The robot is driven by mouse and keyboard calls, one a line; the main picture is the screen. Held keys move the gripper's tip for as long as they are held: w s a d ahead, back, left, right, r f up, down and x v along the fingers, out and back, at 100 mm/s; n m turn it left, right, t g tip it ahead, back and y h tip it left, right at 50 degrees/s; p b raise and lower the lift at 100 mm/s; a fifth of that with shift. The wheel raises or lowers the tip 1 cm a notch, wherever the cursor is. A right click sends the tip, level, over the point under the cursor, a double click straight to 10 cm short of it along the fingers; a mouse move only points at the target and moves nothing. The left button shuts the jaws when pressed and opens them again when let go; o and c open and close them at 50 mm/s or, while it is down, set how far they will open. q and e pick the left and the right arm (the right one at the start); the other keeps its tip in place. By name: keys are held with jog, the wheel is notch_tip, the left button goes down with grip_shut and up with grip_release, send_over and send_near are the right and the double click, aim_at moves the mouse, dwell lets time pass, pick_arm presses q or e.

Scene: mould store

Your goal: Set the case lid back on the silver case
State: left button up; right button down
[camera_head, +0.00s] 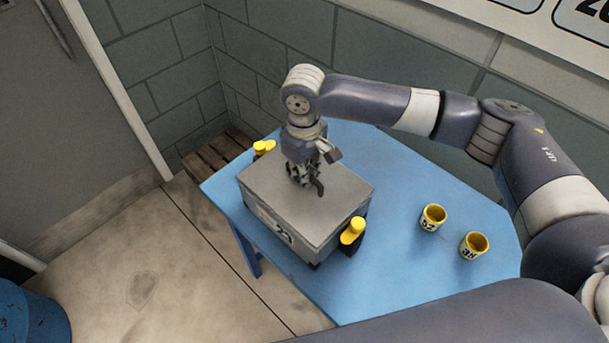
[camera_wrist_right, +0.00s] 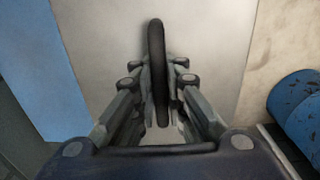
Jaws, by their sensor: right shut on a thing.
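The silver case (camera_head: 283,232) stands on the blue table, with a number marked on its front side. The flat grey case lid (camera_head: 345,183) lies over the top of the case, its edges roughly in line with the case walls. I cannot tell whether a thin gap is left under it. My right gripper (camera_head: 310,180) points down over the middle of the lid and is shut on the lid's dark handle. In the right wrist view the black handle (camera_wrist_right: 156,60) stands between the fingers, with the pale lid (camera_wrist_right: 210,50) below. My left gripper is not in view.
Yellow-topped things stand close to the case at its right corner (camera_head: 353,231) and behind it (camera_head: 263,148). Two yellow cups (camera_head: 432,218) (camera_head: 473,245) stand on the blue table (camera_head: 390,265) to the right. A blue drum (camera_head: 32,315) is on the floor.

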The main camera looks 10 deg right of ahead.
jog(key=shift+f, duration=0.7)
jog(key=shift+f, duration=0.2)
jog(key=c, duration=1.7)
grip_release()
jog(key=shift+o, duration=0.2)
jog(key=shift+r, duration=0.25)
notch_tip(320, 180, up, 12)
jog(key=shift+b, duration=0.8)
